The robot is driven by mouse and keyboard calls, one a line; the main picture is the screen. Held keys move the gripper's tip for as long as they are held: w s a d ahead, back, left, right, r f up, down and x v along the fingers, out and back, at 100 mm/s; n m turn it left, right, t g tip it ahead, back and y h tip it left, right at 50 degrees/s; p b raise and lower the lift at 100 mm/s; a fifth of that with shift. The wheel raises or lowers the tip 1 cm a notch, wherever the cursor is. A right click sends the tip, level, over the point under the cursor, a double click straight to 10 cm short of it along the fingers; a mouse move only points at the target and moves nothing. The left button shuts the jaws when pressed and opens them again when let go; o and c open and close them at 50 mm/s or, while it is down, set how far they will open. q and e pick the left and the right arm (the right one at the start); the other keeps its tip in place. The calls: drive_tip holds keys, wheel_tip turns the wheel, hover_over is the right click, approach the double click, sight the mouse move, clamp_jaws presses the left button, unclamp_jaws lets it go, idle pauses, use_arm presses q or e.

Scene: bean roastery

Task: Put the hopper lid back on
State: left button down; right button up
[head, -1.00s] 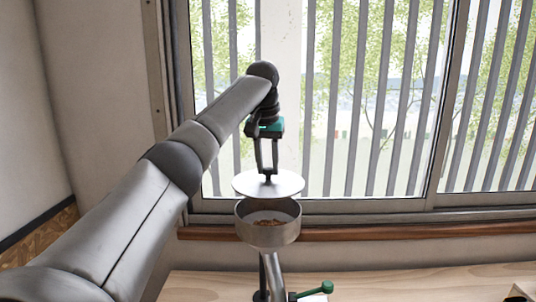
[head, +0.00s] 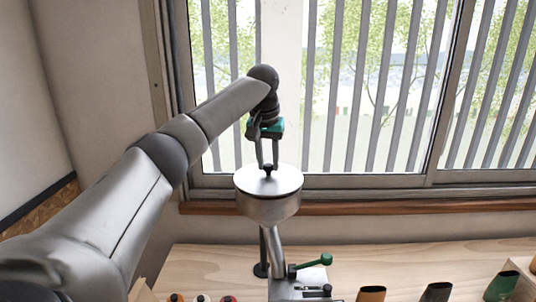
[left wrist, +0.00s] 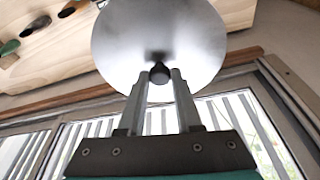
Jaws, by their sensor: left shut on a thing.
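The round metal hopper lid (head: 252,182) lies level over the top of the metal hopper (head: 268,208), with no gap showing between lid and rim. It hides the inside of the hopper. My left gripper (head: 268,166) comes down from above and is shut on the lid's small dark knob. In the left wrist view the left gripper (left wrist: 160,78) has its fingertips on either side of the knob, and the lid (left wrist: 130,40) fills the upper middle and hides the hopper. My right gripper is in neither view.
The hopper stands on a bent metal pipe above a grinder (head: 298,288) with a green-handled lever (head: 316,261). Several small containers stand along the front of the wooden bench (head: 210,262). A barred window (head: 350,95) is behind. Bare bench lies left and right of the pipe.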

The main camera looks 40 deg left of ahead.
use_arm(q)
drive_tip(key=shift+f, duration=0.15)
idle(0.4)
drive_tip(key=c, duration=0.5)
unclamp_jaws()
drive_tip(key=v, duration=1.5)
drive_tip(key=shift+s, duration=0.1)
